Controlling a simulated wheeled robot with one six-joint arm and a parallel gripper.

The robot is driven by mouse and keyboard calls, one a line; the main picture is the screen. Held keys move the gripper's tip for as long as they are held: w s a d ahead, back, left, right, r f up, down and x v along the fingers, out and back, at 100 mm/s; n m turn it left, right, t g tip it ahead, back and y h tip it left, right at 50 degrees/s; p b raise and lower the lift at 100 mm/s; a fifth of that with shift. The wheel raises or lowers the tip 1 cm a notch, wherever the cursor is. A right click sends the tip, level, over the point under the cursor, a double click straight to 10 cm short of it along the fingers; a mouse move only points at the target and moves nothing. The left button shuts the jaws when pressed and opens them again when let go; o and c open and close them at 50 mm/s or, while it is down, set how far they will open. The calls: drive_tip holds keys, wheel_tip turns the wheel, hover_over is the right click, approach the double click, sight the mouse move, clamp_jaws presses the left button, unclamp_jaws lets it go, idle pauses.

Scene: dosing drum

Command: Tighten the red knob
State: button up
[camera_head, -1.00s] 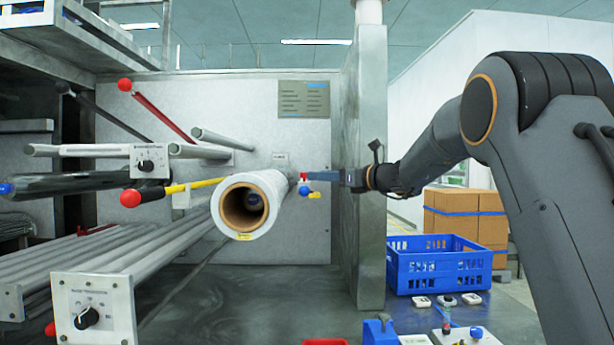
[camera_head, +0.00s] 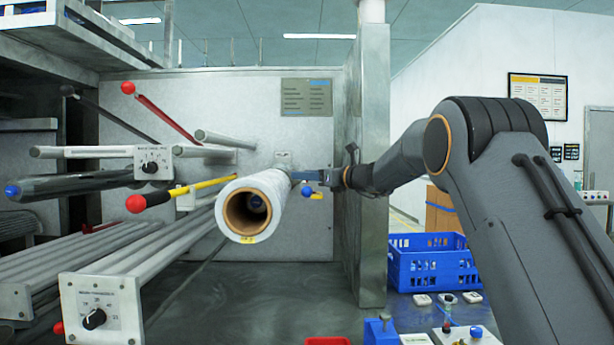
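My gripper (camera_head: 300,176) reaches in from the right with its blue fingers level. Its tips lie at the right edge of the white roll (camera_head: 279,190), just above a small blue ball knob (camera_head: 308,193) with a yellow part beside it. I cannot tell whether the fingers are open or hold anything. No red shows at the fingertips. Red ball knobs show elsewhere: one on a red rod (camera_head: 128,87), one on a yellow-and-black rod (camera_head: 136,203), and a small one at the lower left (camera_head: 58,328). My gripper is apart from these three.
A grey metal post (camera_head: 374,150) stands just behind my wrist. Dial plates (camera_head: 151,163) and (camera_head: 100,305) and several rods fill the left. A blue crate (camera_head: 433,265) stands at right. Small devices (camera_head: 460,335) and a red bin (camera_head: 327,341) are at the front.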

clamp_jaws()
drive_tip(key=shift+t+h+b, duration=0.3)
drive_tip(key=shift+t+b, duration=0.1)
drive_tip(key=shift+b, duration=0.25)
drive_tip(key=m+t+h+b, duration=0.2)
drive_tip(key=b, duration=0.2)
drive_tip(key=shift+a+m+b, duration=0.1)
drive_tip(key=shift+m+b, duration=0.2)
drive_tip(key=shift+b, duration=0.1)
drive_tip(key=m+t+h+b, duration=0.1)
drive_tip(key=h+b, duration=0.1)
drive_tip(key=shift+b, duration=0.4)
drive_tip(key=shift+r+m+t+h+b, duration=0.1)
drive_tip(key=shift+m+t+h+b, duration=0.25)
drive_tip(key=shift+h+b, duration=0.4)
unclamp_jaws()
drive_tip(key=shift+s, duration=0.1)
